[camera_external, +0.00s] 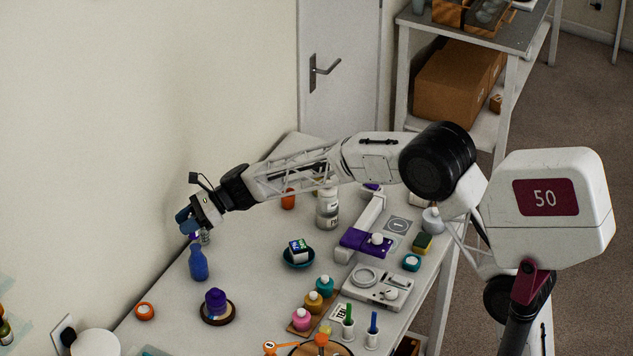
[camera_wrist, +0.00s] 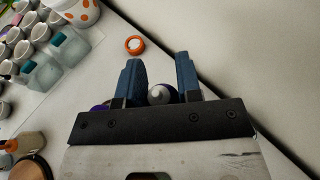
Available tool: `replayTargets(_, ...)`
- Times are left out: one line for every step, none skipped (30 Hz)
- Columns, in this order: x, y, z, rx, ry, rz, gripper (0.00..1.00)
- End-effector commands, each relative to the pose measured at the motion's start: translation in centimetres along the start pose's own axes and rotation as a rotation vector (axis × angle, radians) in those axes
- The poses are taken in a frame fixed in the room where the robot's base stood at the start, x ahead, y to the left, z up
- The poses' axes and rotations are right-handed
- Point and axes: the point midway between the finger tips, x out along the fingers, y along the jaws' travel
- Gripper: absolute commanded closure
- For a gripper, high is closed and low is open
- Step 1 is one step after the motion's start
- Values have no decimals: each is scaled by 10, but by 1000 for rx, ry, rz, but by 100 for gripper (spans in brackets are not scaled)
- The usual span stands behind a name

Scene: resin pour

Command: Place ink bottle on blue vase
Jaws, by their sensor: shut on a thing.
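The blue vase (camera_external: 198,264) stands upright near the table's left edge, in the external view. My gripper (camera_external: 187,221) is above it and slightly to its left in that picture, fingers tilted downward. In the wrist view my gripper (camera_wrist: 158,60) has its two blue fingers either side of a small round object with a pale grey top (camera_wrist: 159,94), which I take to be the ink bottle. A bit of purple shows just under the fingers in the external view. The bottle is mostly hidden, and I cannot tell whether it touches the vase.
An orange ring (camera_external: 145,311) and a purple bottle on a dark round coaster (camera_external: 218,317) stand near the vase. A teal bowl (camera_external: 298,262) holding a small box is to the right. Small colored bottles (camera_external: 314,300) stand at the front. The wall is close on the left.

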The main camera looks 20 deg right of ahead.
Motion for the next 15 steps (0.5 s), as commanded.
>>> replayTargets(0,0,0,0,0,0,90)
replayTargets(0,0,0,0,0,0,90)
replayTargets(0,0,0,0,0,0,90)
replayTargets(0,0,0,0,0,0,90)
replayTargets(0,0,-1,0,0,0,90)
replayTargets(1,0,-3,1,0,0,90)
replayTargets(2,0,-5,1,1,1,90)
replayTargets(3,0,-7,2,1,1,90)
replayTargets(4,0,-10,2,1,1,90)
replayTargets(5,0,-14,2,1,1,90)
replayTargets(7,0,-17,2,2,1,90)
replayTargets(8,0,-21,2,2,1,90)
replayTargets(10,0,-24,2,2,1,90)
replayTargets(11,0,-26,2,1,1,90)
replayTargets(12,0,-29,2,1,1,90)
